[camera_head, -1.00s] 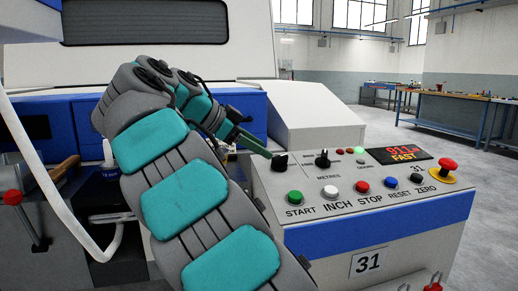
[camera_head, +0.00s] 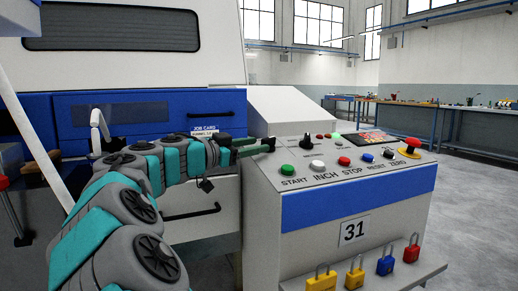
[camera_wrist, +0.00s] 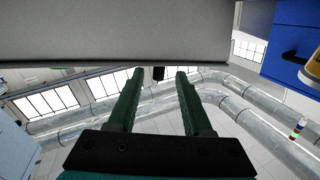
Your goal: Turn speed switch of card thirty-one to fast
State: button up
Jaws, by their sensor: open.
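The control panel of card 31 (camera_head: 350,170) has a sloped top with two black knobs. The left knob (camera_head: 270,143), which I take to be the speed switch, is at the tips of my gripper (camera_head: 260,147); its label is not readable. In the wrist view the knob (camera_wrist: 158,73) stands out small and dark from the grey panel face, between or just beyond the fingertips. The green fingers of my gripper (camera_wrist: 159,76) are apart and not closed on it. The display (camera_head: 372,140) shows red and orange text, too slanted to read now.
Close to the right are the second black knob (camera_head: 306,142), the green START button (camera_head: 287,169), the white INCH button (camera_head: 317,165) and the red emergency stop (camera_head: 411,147). Several padlocks (camera_head: 356,278) stand on a ledge below. The blue-and-white machine (camera_head: 150,115) rises behind my arm.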

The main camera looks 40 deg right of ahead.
aim_at(274, 142)
jog(key=d, duration=0.5)
jog(key=d+p, duration=0.1)
jog(key=d, duration=0.2)
jog(key=shift+w+d, duration=0.15)
jog(key=shift+w, duration=0.1)
grip_shut()
dwell(0.4)
